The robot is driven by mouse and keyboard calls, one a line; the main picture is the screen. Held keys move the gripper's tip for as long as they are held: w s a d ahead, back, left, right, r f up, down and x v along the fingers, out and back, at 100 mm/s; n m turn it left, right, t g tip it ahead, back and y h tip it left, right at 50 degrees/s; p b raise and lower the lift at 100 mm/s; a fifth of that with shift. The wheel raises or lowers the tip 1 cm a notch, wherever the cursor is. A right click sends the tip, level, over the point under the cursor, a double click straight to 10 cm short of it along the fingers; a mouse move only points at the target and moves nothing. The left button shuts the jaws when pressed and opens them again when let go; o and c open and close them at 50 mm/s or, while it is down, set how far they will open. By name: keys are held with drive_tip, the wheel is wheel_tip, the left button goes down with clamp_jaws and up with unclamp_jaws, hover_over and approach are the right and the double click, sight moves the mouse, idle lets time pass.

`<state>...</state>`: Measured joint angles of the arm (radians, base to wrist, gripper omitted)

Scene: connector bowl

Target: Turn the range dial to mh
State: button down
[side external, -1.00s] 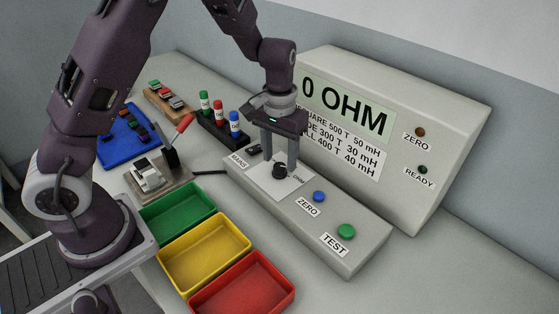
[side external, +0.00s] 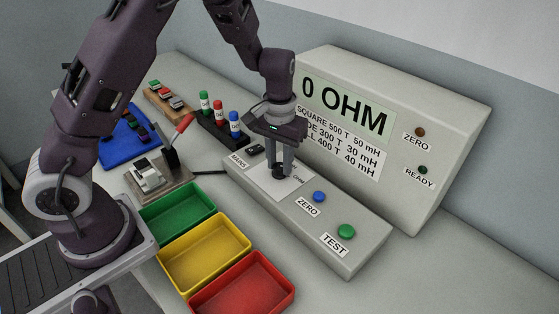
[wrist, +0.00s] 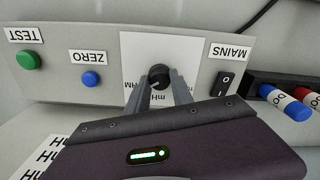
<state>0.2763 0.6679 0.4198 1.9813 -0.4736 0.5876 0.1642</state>
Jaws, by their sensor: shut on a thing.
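The range dial (side external: 279,176) is a black knob on a white plate of the sloped grey control box. It also shows in the wrist view (wrist: 159,74), between my two fingers. My gripper (side external: 282,168) points down from above and is shut on the dial, one finger on each side. In the wrist view, an mH label and a partly covered OHM label sit by the dial. A small light mark shows on the dial's lower edge, but its exact setting is hard to tell. The display (side external: 345,107) reads 0 OHM.
On the control box are a blue ZERO button (side external: 319,197), a green TEST button (side external: 346,232) and a MAINS switch (side external: 255,149). Green (side external: 205,193), yellow (side external: 240,241) and red (side external: 286,293) trays stand at the front. Coloured capped bottles stand behind the box's left end.

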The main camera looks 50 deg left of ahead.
sight(279, 166)
drive_tip(key=n, duration=1.1)
idle(0.3)
drive_tip(key=shift+n, duration=0.3)
drive_tip(key=c, duration=1.1)
unclamp_jaws()
wheel_tip(279, 166, up, 7)
drive_tip(key=shift+r, duration=0.1)
